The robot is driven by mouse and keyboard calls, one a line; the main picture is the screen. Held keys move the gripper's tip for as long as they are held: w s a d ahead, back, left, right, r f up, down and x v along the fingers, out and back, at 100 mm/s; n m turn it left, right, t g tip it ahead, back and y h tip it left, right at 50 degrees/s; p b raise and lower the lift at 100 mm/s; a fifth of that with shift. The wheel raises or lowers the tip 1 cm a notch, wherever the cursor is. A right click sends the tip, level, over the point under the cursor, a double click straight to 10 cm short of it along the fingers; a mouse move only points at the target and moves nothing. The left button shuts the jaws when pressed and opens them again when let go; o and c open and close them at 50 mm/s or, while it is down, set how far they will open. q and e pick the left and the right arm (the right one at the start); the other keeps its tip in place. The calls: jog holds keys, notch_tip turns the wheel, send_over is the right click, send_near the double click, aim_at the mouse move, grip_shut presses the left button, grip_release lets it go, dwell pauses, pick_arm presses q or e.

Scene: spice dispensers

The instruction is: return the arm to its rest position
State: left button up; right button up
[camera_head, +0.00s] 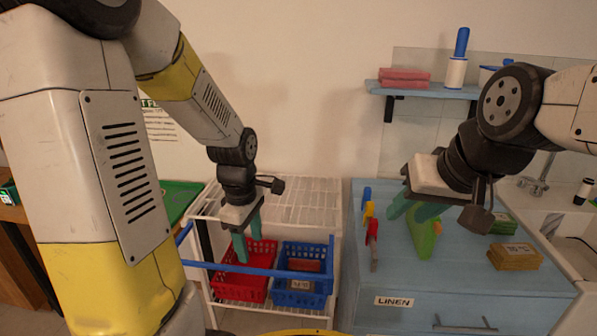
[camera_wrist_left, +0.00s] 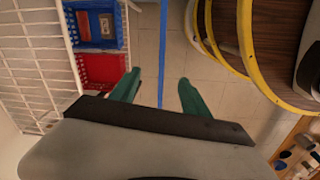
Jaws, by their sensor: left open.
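My left gripper (camera_head: 249,246) hangs in front of the white wire rack, fingers pointing down and apart, holding nothing. In the head view it overlaps the red basket (camera_head: 262,251). The left wrist view shows the two teal fingers (camera_wrist_left: 157,92) spread, with a blue bar (camera_wrist_left: 162,45) passing beyond the gap between them and floor below. My right gripper (camera_head: 407,213) is over the blue counter, its teal fingers apart, beside a bright green object (camera_head: 424,242). Whether the fingers touch that object cannot be told.
A blue basket (camera_head: 300,291) stands beside the red one on the rack (camera_head: 294,194). A blue bar (camera_head: 215,267) crosses before them. The blue counter (camera_head: 462,268) holds small coloured items and sponge-like stacks (camera_head: 514,257). A shelf (camera_head: 418,91) hangs above. The left wrist view shows a round wooden-topped, yellow-rimmed base (camera_wrist_left: 262,40).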

pick_arm(q)
jog(key=s+d+r+m+t+h, duration=0.1)
jog(key=s+r+m, duration=0.3)
jog(key=r+m, duration=0.4)
jog(key=s+d+r+m+t, duration=0.1)
jog(key=s+r+m+t, duration=0.3)
jog(key=r+m, duration=0.4)
jog(key=shift+s+d+r+h, duration=0.15)
jog(key=shift+s+r+h, duration=0.25)
jog(key=shift+s+r, duration=0.3)
